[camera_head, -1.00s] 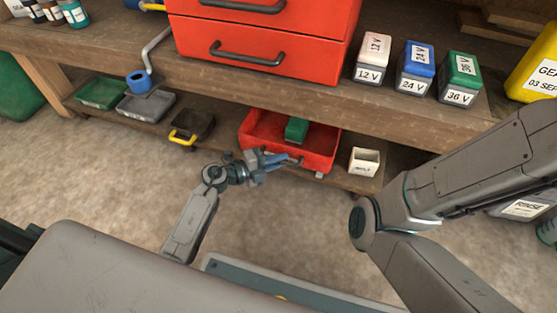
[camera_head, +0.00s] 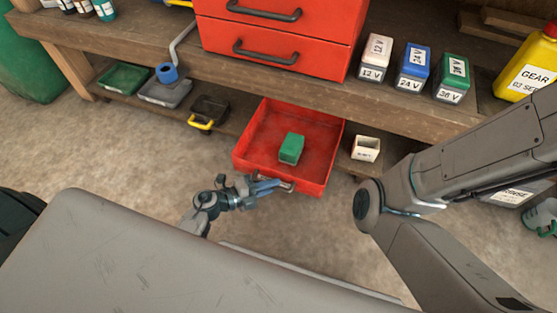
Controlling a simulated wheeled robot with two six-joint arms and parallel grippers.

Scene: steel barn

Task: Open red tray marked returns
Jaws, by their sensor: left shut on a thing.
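The red tray (camera_head: 262,150) sticks far out from under the bench, on the lower shelf level. Its inside is in plain sight, and a green block (camera_head: 291,148) lies in it. No returns label can be read on it from here. My left gripper (camera_head: 284,186) is shut on the tray's front handle (camera_head: 289,186), at the middle of the tray's front wall. My right arm (camera_head: 440,190) comes in from the right, but its gripper is outside the picture.
A black tray with a yellow handle (camera_head: 208,112), a grey tray (camera_head: 165,92) and a green tray (camera_head: 123,77) sit to the left. Red drawers (camera_head: 280,40) and batteries stand on the workbench (camera_head: 330,95). The floor in front is clear.

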